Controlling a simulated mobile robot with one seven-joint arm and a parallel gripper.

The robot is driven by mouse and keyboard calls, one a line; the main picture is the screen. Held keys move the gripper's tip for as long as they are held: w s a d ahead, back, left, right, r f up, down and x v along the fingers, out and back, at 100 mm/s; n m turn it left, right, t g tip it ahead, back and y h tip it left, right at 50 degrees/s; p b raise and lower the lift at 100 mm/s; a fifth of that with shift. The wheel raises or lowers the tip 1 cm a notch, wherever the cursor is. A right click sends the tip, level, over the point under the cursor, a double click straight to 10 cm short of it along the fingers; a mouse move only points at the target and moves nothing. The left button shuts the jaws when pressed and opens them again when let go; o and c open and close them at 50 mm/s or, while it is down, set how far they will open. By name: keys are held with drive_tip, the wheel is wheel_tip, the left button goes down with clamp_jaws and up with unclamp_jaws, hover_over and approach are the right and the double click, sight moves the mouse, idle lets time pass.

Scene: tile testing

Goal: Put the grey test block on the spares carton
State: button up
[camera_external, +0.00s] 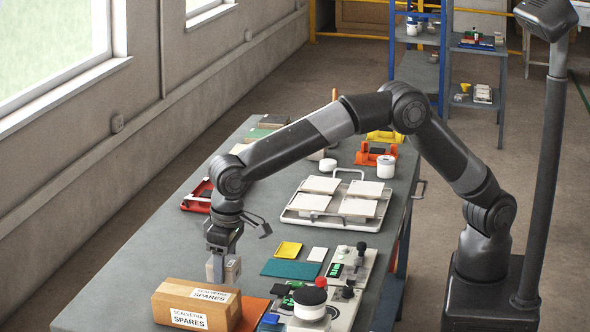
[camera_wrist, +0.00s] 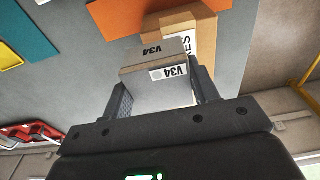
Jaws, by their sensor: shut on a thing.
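The grey test block (camera_external: 233,268) is in my gripper (camera_external: 220,262), just behind the spares carton in the external view. In the wrist view the block (camera_wrist: 160,91) shows V34 labels and sits between the two fingers of my gripper (camera_wrist: 162,84), which is shut on it. The spares carton (camera_external: 176,302) is a closed brown box with white SPARES labels at the front of the table. In the wrist view the carton (camera_wrist: 205,35) is partly hidden behind the block. I cannot tell the exact gap between block and carton.
An orange sheet (camera_external: 252,312) lies beside the carton. A device with a red knob (camera_external: 311,298), a teal mat (camera_external: 291,269) and a yellow tile (camera_external: 288,249) are to the right. A white tray of tiles (camera_external: 290,217) is farther back. Table (camera_external: 130,283) left of the carton is clear.

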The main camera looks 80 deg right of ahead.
sight(226, 276)
drive_tip(key=shift+f, duration=1.5)
drive_tip(key=o, duration=1.2)
drive_tip(key=shift+f, duration=0.15)
drive_tip(key=shift+o, duration=0.2)
drive_tip(key=r, duration=0.7)
drive_tip(key=s+r, duration=0.1)
drive_tip(key=r, duration=0.3)
drive_tip(key=shift+r, duration=0.2)
drive_tip(key=shift+s+r, duration=0.1)
drive_tip(key=shift+r, duration=0.35)
